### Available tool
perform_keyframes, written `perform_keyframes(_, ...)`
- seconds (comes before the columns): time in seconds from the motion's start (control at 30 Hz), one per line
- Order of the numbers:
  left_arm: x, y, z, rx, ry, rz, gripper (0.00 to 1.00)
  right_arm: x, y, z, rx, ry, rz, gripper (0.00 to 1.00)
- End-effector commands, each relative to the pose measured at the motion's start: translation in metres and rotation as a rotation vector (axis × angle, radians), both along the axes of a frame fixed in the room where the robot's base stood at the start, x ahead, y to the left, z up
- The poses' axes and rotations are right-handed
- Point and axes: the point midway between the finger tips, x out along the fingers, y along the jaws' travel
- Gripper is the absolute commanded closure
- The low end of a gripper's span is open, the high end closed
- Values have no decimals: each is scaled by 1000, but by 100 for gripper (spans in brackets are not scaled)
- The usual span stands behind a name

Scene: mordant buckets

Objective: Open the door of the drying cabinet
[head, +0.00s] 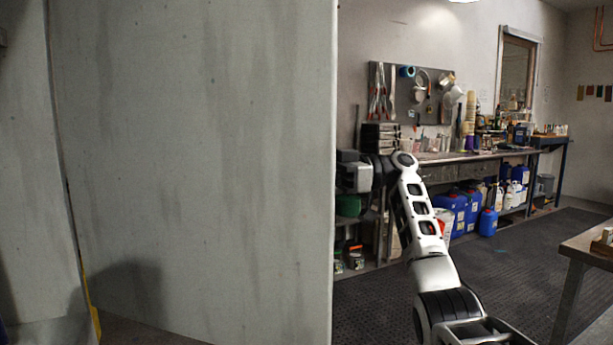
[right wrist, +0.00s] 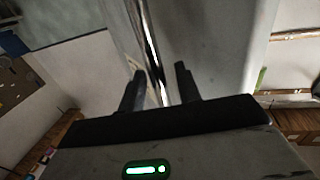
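A large pale grey panel (head: 200,170), which I take to be the drying cabinet's door, fills the left half of the head view. Its right edge is upright and close to me. In the head view my right arm reaches past this edge, and the fingers are hidden behind the panel. In the right wrist view my right gripper (right wrist: 159,70) has its two fingers apart. A thin shiny upright edge or bar (right wrist: 152,45) runs between them, with space seeming to show at both sides. The grey panel (right wrist: 215,45) also shows there. My left gripper is not in view.
A workbench (head: 470,155) with bottles stands along the back wall, with blue canisters (head: 451,209) below. A wooden table (head: 590,245) is at the right edge. Dark floor matting (head: 520,265) between them is clear. A yellow strip (head: 95,322) shows at the panel's lower left.

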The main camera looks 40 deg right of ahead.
Motion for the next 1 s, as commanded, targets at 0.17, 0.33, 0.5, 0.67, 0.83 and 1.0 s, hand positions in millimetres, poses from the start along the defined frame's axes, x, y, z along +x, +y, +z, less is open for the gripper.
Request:
perform_keyframes(0.17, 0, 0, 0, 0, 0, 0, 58, 0, 0, 0, 1, 0, 1, 67)
perform_keyframes(0.33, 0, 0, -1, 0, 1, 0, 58, -3, -5, 0, 0, -1, 0, 67)
perform_keyframes(0.5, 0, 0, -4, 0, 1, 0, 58, -15, -28, 0, 2, 0, -4, 67)
perform_keyframes(0.67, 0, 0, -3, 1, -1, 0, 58, -32, -61, 2, 4, -2, -4, 67)
perform_keyframes(0.83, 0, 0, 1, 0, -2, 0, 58, -47, -88, 3, 2, -1, -2, 67)
perform_keyframes(1.0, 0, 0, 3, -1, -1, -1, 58, -54, -102, 2, 1, 0, -1, 67)
